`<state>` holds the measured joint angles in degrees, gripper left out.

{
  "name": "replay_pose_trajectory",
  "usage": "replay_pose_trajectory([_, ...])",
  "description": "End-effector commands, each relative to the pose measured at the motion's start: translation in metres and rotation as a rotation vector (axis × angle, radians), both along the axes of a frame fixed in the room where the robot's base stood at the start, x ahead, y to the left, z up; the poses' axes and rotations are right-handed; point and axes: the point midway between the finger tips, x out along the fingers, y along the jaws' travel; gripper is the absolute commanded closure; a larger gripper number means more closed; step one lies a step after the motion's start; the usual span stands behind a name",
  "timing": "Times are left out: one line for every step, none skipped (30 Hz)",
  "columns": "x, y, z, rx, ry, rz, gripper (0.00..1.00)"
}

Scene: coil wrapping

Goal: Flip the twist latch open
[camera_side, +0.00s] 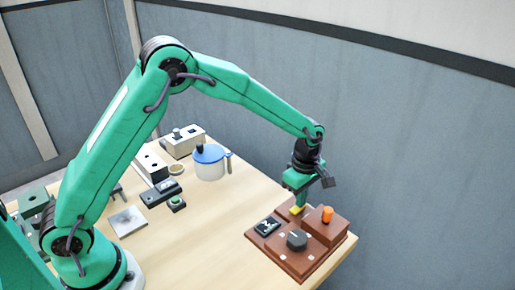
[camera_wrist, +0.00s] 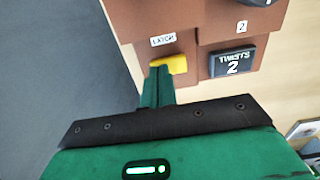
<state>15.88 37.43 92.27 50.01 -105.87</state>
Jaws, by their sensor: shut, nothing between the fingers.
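The yellow twist latch (camera_wrist: 174,64) sits on the brown box (camera_wrist: 150,18), beside a white label reading LATCH (camera_wrist: 163,40). In the side view the latch (camera_side: 296,210) is a small yellow spot at the box's back edge, partly hidden by my gripper. My gripper (camera_wrist: 157,76) is shut and empty, with its fingertips at the latch's near left end. I cannot tell whether they touch it. In the side view my gripper (camera_side: 299,200) points down over that part of the box.
The box (camera_side: 282,262) also bears a black dial (camera_side: 297,240), an orange knob (camera_side: 327,214) and a display reading TWISTS 2 (camera_wrist: 233,63). A blue-lidded pot (camera_side: 209,163) and several small fixtures stand farther left. The wooden table (camera_side: 222,222) is bare left of the box.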

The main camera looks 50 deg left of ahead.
Motion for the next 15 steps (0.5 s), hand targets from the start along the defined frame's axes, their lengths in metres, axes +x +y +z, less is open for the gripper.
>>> replay_pose_trajectory([0.0004,0.0,-0.0011,0.0,0.0,0.0,1.0])
replay_pose_trajectory([0.0008,0.0001,-0.0024,0.0,0.001,0.0,1.0])
replay_pose_trajectory([0.0017,0.0001,-0.0048,0.0,0.001,0.0,1.0])
replay_pose_trajectory([0.0015,0.0001,-0.0038,0.0,0.001,0.0,1.0])
replay_pose_trajectory([0.0014,0.0001,-0.0037,0.0,0.001,0.0,1.0])
replay_pose_trajectory([0.0013,0.0001,-0.0038,0.0,0.001,0.0,1.0])
replay_pose_trajectory([0.0012,0.0001,-0.004,0.0,0.001,0.0,1.0])
replay_pose_trajectory([0.0011,0.0001,-0.004,0.0,0.002,0.0,1.0])
replay_pose_trajectory([0.001,0.0001,-0.0042,0.001,0.002,0.0,1.0])
replay_pose_trajectory([0.0008,0.0001,-0.0042,0.001,0.002,0.0,1.0])
replay_pose_trajectory([0.0006,0.0001,-0.0042,0.001,0.002,0.0,1.0])
replay_pose_trajectory([0.0001,0.0001,-0.0042,0.001,0.003,0.0,1.0])
replay_pose_trajectory([-0.0004,0.0001,-0.0041,0.001,0.003,0.0,1.0])
replay_pose_trajectory([-0.001,0.0001,-0.004,0.001,0.004,0.0,1.0])
replay_pose_trajectory([-0.0021,0.0001,-0.0038,0.001,0.004,0.0,1.0])
